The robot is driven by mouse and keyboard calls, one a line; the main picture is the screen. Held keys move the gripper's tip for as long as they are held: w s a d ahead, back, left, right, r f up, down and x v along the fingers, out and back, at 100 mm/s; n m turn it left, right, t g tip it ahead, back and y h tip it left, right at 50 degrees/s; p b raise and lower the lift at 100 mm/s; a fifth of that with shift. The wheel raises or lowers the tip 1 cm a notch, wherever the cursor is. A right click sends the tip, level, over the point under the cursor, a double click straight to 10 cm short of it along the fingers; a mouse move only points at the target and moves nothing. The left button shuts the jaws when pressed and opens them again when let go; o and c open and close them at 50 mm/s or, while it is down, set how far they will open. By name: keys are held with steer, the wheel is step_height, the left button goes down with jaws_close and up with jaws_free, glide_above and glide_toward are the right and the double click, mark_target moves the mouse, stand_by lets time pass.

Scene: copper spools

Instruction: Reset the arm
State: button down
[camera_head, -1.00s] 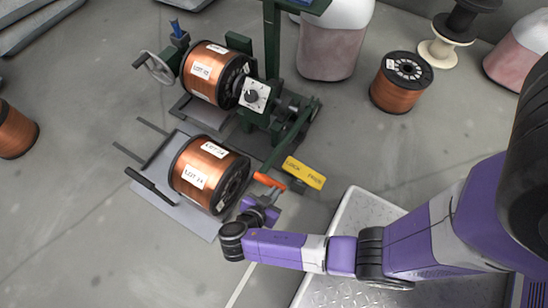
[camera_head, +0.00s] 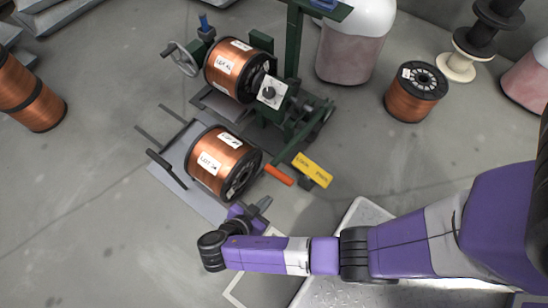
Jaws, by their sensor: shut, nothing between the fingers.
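My purple and grey arm reaches in from the right. My gripper (camera_head: 257,209) is at its left end, low in the view. It is shut and empty. It sits just below the nearer copper spool (camera_head: 223,163), which lies on its side on a grey plate with labels on its winding. An orange handle (camera_head: 279,175) is up and right of my gripper, and a gap shows between them. A yellow tag (camera_head: 313,169) with black lettering is beside the handle.
A green machine (camera_head: 300,115) holds a second copper spool (camera_head: 232,70). Another spool (camera_head: 416,92) stands on the floor at the upper right, near pinkish containers (camera_head: 353,50). More spools (camera_head: 30,95) are at the left edge. A metal tread plate (camera_head: 345,290) lies under my arm. The lower left floor is clear.

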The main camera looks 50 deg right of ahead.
steer(key=shift+a+r, duration=0.1)
steer(key=shift+a, duration=0.55)
